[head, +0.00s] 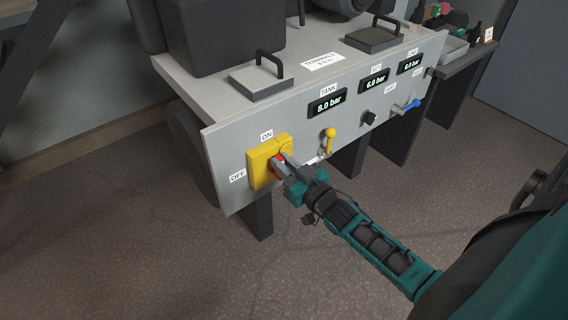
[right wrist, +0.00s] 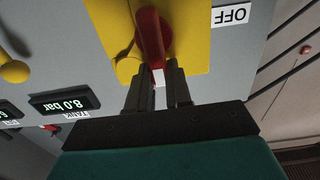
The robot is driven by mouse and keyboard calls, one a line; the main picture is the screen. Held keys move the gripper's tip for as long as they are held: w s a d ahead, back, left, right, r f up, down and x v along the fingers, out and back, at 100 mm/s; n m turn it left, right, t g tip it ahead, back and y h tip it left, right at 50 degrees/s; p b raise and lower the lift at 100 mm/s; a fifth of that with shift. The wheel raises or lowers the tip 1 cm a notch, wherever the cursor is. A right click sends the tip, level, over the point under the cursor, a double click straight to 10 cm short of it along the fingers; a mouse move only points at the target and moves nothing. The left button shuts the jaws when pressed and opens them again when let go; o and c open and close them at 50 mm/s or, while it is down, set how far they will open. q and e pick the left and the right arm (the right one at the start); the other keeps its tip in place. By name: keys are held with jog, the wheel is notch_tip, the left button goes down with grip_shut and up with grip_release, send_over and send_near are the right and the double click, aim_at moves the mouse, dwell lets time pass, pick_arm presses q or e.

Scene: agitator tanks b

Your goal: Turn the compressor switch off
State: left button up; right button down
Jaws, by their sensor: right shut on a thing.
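The compressor switch is a yellow box (head: 257,167) on the front panel's left end, with a red handle (head: 277,158). An ON label (head: 266,135) is above it and an OFF label (head: 237,176) is at its left. My right gripper (head: 284,165) is at the handle and hides part of it. In the right wrist view, the red handle (right wrist: 151,35) runs down to a white tip between the dark fingers (right wrist: 158,80). The fingers are shut on the handle, and the OFF label (right wrist: 231,15) is off to the handle's side. My left gripper is out of view.
The grey panel (head: 225,150) also bears a yellow lever (head: 329,138), a black knob (head: 368,118) and a blue-handled valve (head: 411,105). The tank display (head: 327,103) reads 8.0 bar. The floor (head: 150,250) in front is clear.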

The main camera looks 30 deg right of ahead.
jog(key=shift+a+n, duration=0.1)
jog(key=shift+n, duration=0.2)
jog(key=n, duration=0.2)
jog(key=a+n+p, duration=0.1)
jog(key=n, duration=0.1)
jog(key=shift+a+f+n+p, duration=0.15)
jog(key=shift+a+n+p, duration=0.05)
jog(key=shift+n+p, duration=0.1)
jog(key=n, duration=0.2)
jog(key=shift+s+a+f+n, duration=0.1)
jog(key=shift+a+f+n, duration=0.15)
jog(key=shift+a+n, duration=0.15)
jog(key=n, duration=0.2)
jog(key=shift+a+f+n, duration=0.25)
jog(key=shift+f+n, duration=0.1)
jog(key=shift+n, duration=0.05)
jog(key=n, duration=0.1)
jog(key=n+b, duration=0.1)
jog(key=shift+a+f+n, duration=0.2)
jog(key=shift+f+n, duration=0.1)
jog(key=shift+f, duration=0.1)
jog(key=n+b, duration=0.1)
jog(key=n, duration=0.1)
jog(key=f+n+b, duration=0.1)
jog(key=n, duration=0.1)
jog(key=shift+a+f, duration=0.1)
jog(key=shift+n, duration=0.3)
